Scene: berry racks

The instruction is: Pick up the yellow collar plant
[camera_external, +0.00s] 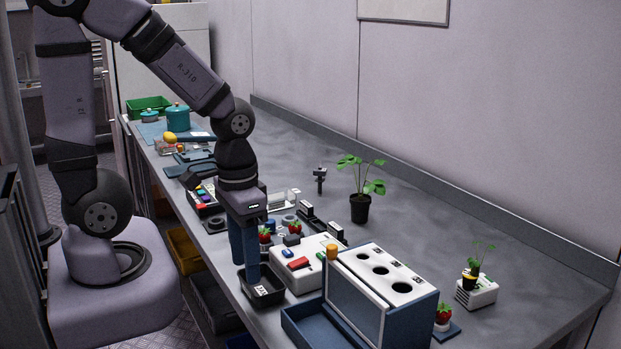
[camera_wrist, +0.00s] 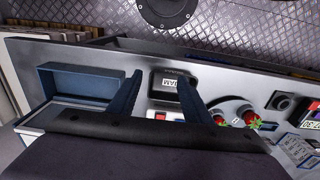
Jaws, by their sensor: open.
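The yellow collar plant (camera_external: 470,277) is a small seedling in a dark pot with a yellow band. It stands upright on a white block (camera_external: 482,293) at the right end of the bench in the external view. My gripper (camera_external: 246,272) points down at the bench's front edge, far to the left of the plant. Its two blue fingers are apart and empty, above a small black tray labelled JAM (camera_external: 265,291). In the wrist view the open fingers (camera_wrist: 160,80) straddle the area of that tray (camera_wrist: 165,84). The plant is not visible in the wrist view.
A blue-and-white rack with holes (camera_external: 385,290) and a white box with coloured parts (camera_external: 302,266) stand between my gripper and the plant. A larger potted plant (camera_external: 360,207) stands mid-bench. A strawberry (camera_external: 443,313) sits near the rack. The back right bench is clear.

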